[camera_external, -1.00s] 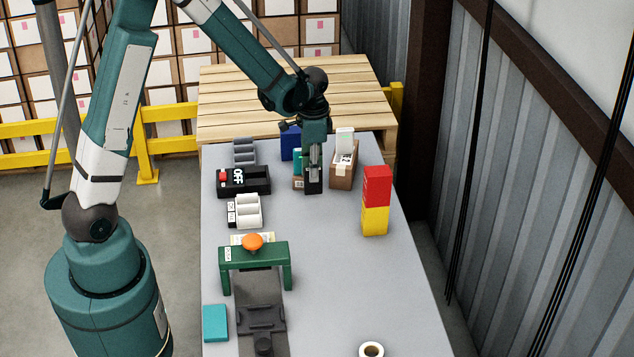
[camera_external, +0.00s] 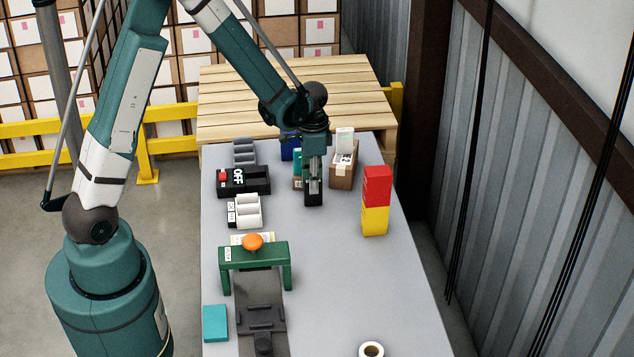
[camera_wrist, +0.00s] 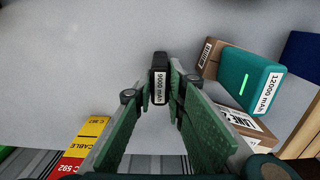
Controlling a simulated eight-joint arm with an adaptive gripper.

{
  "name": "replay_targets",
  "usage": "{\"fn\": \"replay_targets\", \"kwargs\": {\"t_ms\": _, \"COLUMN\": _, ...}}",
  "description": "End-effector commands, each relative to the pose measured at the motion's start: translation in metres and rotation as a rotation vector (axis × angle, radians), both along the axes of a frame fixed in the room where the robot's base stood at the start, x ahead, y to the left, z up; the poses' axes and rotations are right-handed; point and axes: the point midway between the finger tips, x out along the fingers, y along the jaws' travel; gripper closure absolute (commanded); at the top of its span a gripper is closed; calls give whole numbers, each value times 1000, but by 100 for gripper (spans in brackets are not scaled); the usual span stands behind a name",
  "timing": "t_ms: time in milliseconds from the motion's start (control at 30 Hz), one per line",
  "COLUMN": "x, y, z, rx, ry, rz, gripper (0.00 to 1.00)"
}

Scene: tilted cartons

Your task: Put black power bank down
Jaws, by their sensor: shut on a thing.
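My gripper (camera_external: 314,182) is shut on the black power bank (camera_wrist: 159,62), which stands out past the fingertips (camera_wrist: 160,92) in the wrist view. Its white label reads 9000 mAh. In the external view the black power bank (camera_external: 313,198) hangs upright below the fingers, over the grey table (camera_external: 330,270). I cannot tell whether its lower end touches the table. A teal power bank (camera_wrist: 250,82) marked 12000 mAh leans in a carton beside the gripper; in the external view my gripper partly hides it.
A carton with a white item (camera_external: 344,150) stands behind right, and a blue box (camera_external: 290,148) behind. A red-and-yellow stack (camera_external: 376,200) stands to the right. A black OFF switch box (camera_external: 243,181) and white-grey bins (camera_external: 246,211) stand left.

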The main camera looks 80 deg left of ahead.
Motion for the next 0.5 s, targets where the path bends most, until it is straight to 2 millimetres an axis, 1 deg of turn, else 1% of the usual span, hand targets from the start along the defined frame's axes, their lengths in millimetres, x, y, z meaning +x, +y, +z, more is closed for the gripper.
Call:
{"fn": "replay_targets", "kwargs": {"t_ms": 300, "x": 0, "y": 0, "z": -1, "rx": 0, "ry": 0, "rz": 0, "gripper": 100}}
{"fn": "replay_targets", "kwargs": {"t_ms": 467, "x": 0, "y": 0, "z": -5, "rx": 0, "ry": 0, "rz": 0, "gripper": 100}}
{"fn": "replay_targets", "kwargs": {"t_ms": 500, "x": 0, "y": 0, "z": -4, "rx": 0, "ry": 0, "rz": 0, "gripper": 80}}
